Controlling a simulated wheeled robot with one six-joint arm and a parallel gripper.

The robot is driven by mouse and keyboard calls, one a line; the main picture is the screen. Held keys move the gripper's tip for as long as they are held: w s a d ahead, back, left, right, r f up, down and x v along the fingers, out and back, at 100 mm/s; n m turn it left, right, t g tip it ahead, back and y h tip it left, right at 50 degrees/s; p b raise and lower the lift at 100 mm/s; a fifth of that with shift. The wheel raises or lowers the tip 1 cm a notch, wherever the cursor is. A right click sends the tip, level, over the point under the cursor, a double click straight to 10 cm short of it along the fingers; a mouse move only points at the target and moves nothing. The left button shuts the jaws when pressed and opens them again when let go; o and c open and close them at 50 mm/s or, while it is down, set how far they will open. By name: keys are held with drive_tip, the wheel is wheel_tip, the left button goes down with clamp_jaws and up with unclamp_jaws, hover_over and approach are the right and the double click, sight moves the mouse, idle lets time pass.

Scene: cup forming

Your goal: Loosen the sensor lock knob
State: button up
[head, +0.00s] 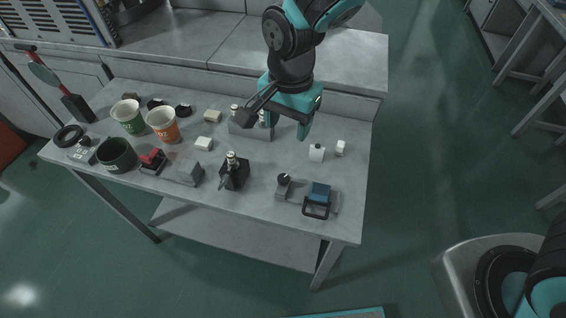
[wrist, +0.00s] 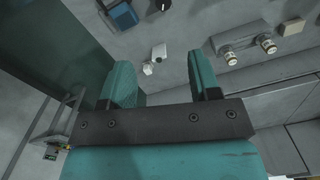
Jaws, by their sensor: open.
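A dark round knob with a white mark (head: 284,178) sits on a small grey block towards the front right of the table. It also shows at the top edge of the wrist view (wrist: 163,6). I see no label that says it is the sensor lock. Beside it is a blue block with a black frame (head: 318,192), also in the wrist view (wrist: 122,15). My gripper (head: 287,112) is open and empty above the back right of the table, behind and apart from the knob. Its two teal fingers (wrist: 160,72) are spread in the wrist view.
Two small white pieces (head: 317,152) stand right of my gripper. A grey block with metal-topped posts (head: 250,131) is partly behind it. A dark clamp-like fixture (head: 234,172), an orange cup (head: 163,126) and a green cup (head: 129,117) stand further left. The right table edge is clear.

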sight(284, 178)
drive_tip(key=shift+m, duration=0.5)
drive_tip(key=f+p, duration=0.1)
drive_tip(key=f, duration=0.5)
drive_tip(key=f+p, duration=0.2)
drive_tip(key=f, duration=0.4)
drive_tip(key=a+f+p, duration=0.1)
drive_tip(key=f, duration=0.5)
drive_tip(key=shift+w+f+p, duration=0.25)
drive_tip(key=shift+p, duration=0.05)
drive_tip(key=shift+d, duration=0.1)
drive_tip(key=c, duration=0.9)
drive_tip(key=shift+c, duration=0.2)
